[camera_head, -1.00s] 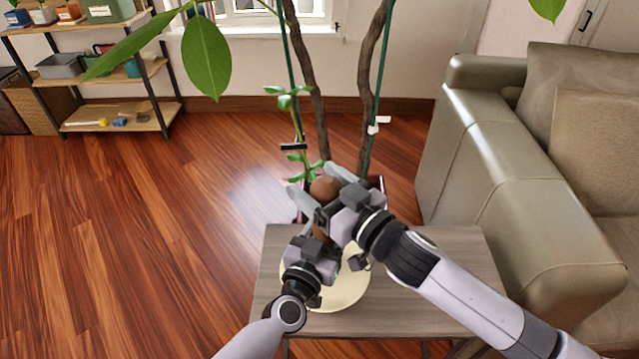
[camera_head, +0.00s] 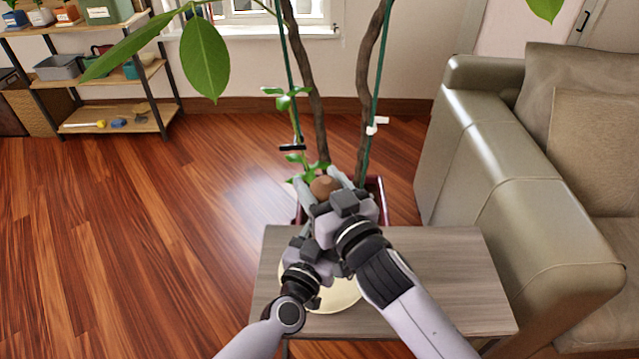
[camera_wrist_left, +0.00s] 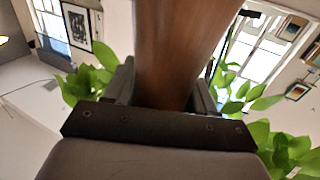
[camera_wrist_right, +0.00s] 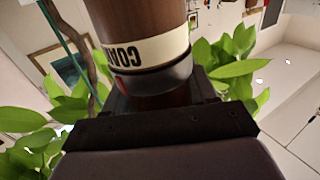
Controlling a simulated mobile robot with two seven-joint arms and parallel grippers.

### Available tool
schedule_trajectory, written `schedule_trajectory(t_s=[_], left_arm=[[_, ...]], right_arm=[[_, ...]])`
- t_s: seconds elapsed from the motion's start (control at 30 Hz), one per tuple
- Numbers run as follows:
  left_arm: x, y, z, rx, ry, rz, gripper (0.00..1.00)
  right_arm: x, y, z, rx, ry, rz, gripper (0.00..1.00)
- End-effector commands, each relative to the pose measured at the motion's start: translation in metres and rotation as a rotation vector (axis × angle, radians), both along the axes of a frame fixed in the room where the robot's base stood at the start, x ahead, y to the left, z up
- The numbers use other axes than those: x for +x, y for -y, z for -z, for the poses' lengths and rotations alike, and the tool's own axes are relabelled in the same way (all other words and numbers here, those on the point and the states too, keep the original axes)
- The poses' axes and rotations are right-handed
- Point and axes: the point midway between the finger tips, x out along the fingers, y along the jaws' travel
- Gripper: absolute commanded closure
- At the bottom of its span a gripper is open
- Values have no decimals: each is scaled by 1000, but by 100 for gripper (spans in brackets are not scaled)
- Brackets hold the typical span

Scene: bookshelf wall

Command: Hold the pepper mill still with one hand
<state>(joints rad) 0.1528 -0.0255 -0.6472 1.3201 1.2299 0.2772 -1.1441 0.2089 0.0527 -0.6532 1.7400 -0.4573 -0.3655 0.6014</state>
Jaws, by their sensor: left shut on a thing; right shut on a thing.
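The pepper mill is brown wood, and its rounded top (camera_head: 324,186) shows between the right gripper's fingers in the head view. Its brown body (camera_wrist_left: 180,50) stands between the left gripper's fingers in the left wrist view. The right wrist view shows its upper part with a cream lettered band (camera_wrist_right: 148,52) and a dark ring. My right gripper (camera_head: 332,188) is shut on the upper part. My left gripper (camera_wrist_left: 165,88) is shut on the body lower down. In the head view my grippers hide most of the mill and its base.
A round cream plate or mat (camera_head: 342,296) lies under the grippers on a grey wooden side table (camera_head: 450,275). A potted plant (camera_head: 380,192) with tall stems stands behind the table. A beige sofa (camera_head: 510,190) is at the right. The table's right part is clear.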

Motion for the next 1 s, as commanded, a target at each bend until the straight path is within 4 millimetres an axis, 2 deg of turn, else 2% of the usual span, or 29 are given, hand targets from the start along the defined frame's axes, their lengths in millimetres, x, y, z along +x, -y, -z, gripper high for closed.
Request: schedule_trajectory(t_s=[0.27, 0.3, 0.37, 0.77, 1.0], left_arm=[[-1, 0, 4, 4, -8, 1, 86], [-1, 0, 4, 3, -8, 1, 86], [-1, -1, 4, 3, -7, 1, 86], [-1, -1, 4, 2, -8, 1, 86], [-1, -1, 4, 2, -8, 0, 86]], right_arm=[[-1, -1, -1, 2, 2, -2, 74], [-1, -1, -1, 2, 2, -2, 40], [-1, -1, -1, 2, 2, -1, 21], [-4, 2, 0, -1, 0, 1, 19], [-32, 16, 2, -1, -3, 2, 19]])
